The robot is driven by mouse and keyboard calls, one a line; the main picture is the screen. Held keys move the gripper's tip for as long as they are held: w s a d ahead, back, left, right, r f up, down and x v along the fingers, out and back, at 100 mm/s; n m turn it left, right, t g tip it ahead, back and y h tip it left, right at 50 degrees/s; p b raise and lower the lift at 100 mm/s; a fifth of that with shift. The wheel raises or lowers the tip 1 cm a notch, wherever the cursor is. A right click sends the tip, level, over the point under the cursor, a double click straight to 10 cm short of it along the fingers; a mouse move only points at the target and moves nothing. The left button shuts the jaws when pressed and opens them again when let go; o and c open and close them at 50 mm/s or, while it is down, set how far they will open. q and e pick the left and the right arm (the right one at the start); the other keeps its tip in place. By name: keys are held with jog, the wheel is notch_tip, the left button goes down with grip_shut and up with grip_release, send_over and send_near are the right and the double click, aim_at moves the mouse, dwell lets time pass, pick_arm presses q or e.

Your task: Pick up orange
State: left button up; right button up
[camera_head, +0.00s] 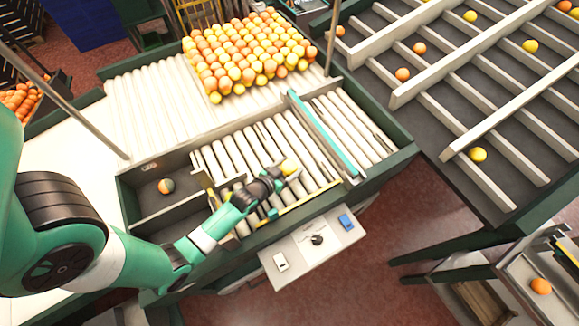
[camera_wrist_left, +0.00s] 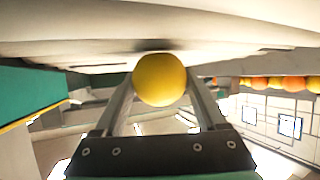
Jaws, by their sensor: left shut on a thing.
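A yellow-orange fruit (camera_head: 288,167) is at the tip of my left gripper (camera_head: 284,174), over the white rollers in the head view. In the left wrist view the same fruit (camera_wrist_left: 160,80) sits between the two fingertips of my left gripper (camera_wrist_left: 160,92), and the fingers are shut on it. A pale roller surface shows close above it in that view. A large pile of oranges and yellow fruit (camera_head: 245,55) rests on the rollers at the back. My right gripper is in neither view.
A dark bin (camera_head: 145,200) at the left of the rollers holds one dark-spotted orange (camera_head: 166,186). A teal-edged divider (camera_head: 322,135) crosses the rollers right of my gripper. A control panel (camera_head: 313,245) is in front. A slatted conveyor (camera_head: 450,90) with scattered fruit stands right.

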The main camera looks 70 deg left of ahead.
aim_at(289, 166)
pick_arm(q)
jog(key=r, duration=0.3)
jog(key=d+r+p, duration=0.1)
jog(key=shift+s+r, duration=0.2)
jog(key=shift+s, duration=0.15)
jog(key=shift+s+d+r+b, duration=0.35)
jog(key=shift+s+d+r, duration=1.75)
jog(key=shift+s+d, duration=0.2)
jog(key=shift+s+d+r+b, duration=0.3)
jog(key=shift+s+d+r, duration=1.8)
jog(key=shift+s+d, duration=0.2)
jog(key=shift+a, duration=0.15)
